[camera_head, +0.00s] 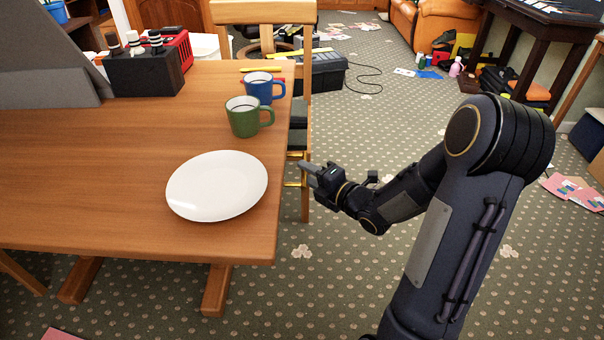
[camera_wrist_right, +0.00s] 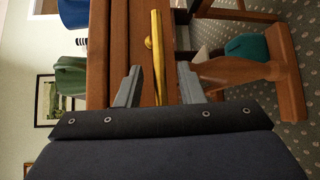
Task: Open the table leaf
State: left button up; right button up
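The wooden table (camera_head: 120,150) fills the left of the head view, its top flat. Its right edge faces my right gripper (camera_head: 309,170). In the right wrist view, turned sideways, the gripper (camera_wrist_right: 157,82) is open, with its fingers apart. A yellow brass-coloured bar (camera_wrist_right: 156,50) with a rounded knob lies between the fingers in that picture, against the table's wooden side (camera_wrist_right: 119,45). Whether the fingers touch it I cannot tell. Brass also shows beside the table edge in the head view (camera_head: 292,184). A separate leaf is not clearly distinguishable. My left gripper is out of view.
On the table are a white plate (camera_head: 217,186), a green mug (camera_head: 243,117), a blue mug (camera_head: 260,88) and a black block (camera_head: 146,72). A wooden chair (camera_head: 264,13) stands behind. A black case (camera_head: 318,73) lies on the floor.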

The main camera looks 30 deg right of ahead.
jog(key=shift+x, duration=1)
jog(key=shift+c, duration=0.4)
grip_shut()
